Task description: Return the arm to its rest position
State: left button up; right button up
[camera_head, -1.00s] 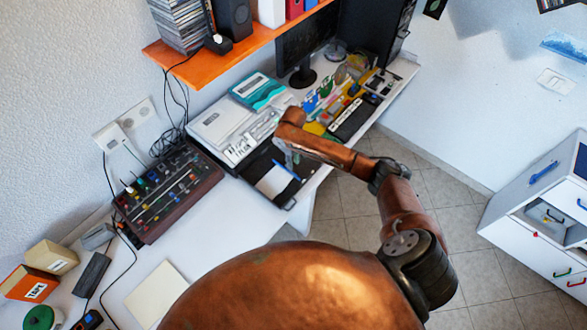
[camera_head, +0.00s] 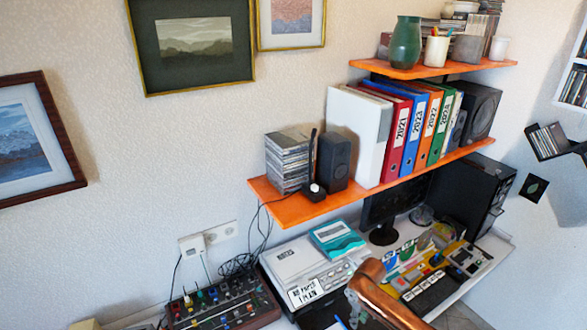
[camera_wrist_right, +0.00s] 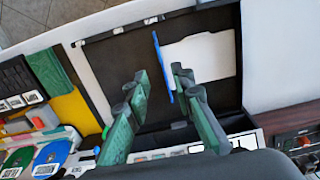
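My right arm is copper-coloured and comes in at the bottom of the head view. Its gripper (camera_head: 355,310) is only partly seen there, low over the desk. In the right wrist view the two green fingers of the right gripper (camera_wrist_right: 160,76) stand apart with a gap between them, so it is open. Below them is a dark open case (camera_wrist_right: 105,70) with a white sheet (camera_wrist_right: 205,58) and a thin blue pen (camera_wrist_right: 162,65). The pen shows between the fingertips, and neither finger is closed on it. My left arm and gripper are not in view.
Two orange shelves (camera_head: 290,212) hold discs, a speaker, binders and a green vase (camera_head: 406,42). Below are a grey device (camera_head: 300,272), a teal device (camera_head: 336,238), a monitor, and a mixer (camera_head: 225,308) at lower left. Framed pictures hang on the wall.

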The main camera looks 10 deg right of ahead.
jog(key=shift+n+y, duration=0.4)
jog(key=shift+y, duration=0.2)
jog(key=s+a+f, duration=0.1)
jog(key=s+f, duration=0.1)
jog(key=s+a+f, duration=0.4)
jog(key=s, duration=0.1)
jog(key=s+a+f+t, duration=0.2)
jog(key=s+a, duration=0.1)
jog(key=s, duration=0.6)
jog(key=s+d+r+m+t+h, duration=0.1)
jog(key=s+d+r+m, duration=0.15)
jog(key=s+d, duration=0.5)
jog(key=s+d+r+m+t+h, duration=0.1)
jog(key=s+d+r+m, duration=0.3)
jog(key=s, duration=0.7)
notch_tip(320, 180, down, 31)
jog(key=n+g+b, duration=0.1)
jog(key=n+g, duration=0.1)
jog(key=s+f+g+b, duration=0.1)
jog(key=s+f, duration=1.9)
jog(key=f, duration=0.1)
jog(key=shift+s+a+y, duration=0.3)
jog(key=shift+s+a, duration=0.05)
jog(key=shift+s, duration=0.05)
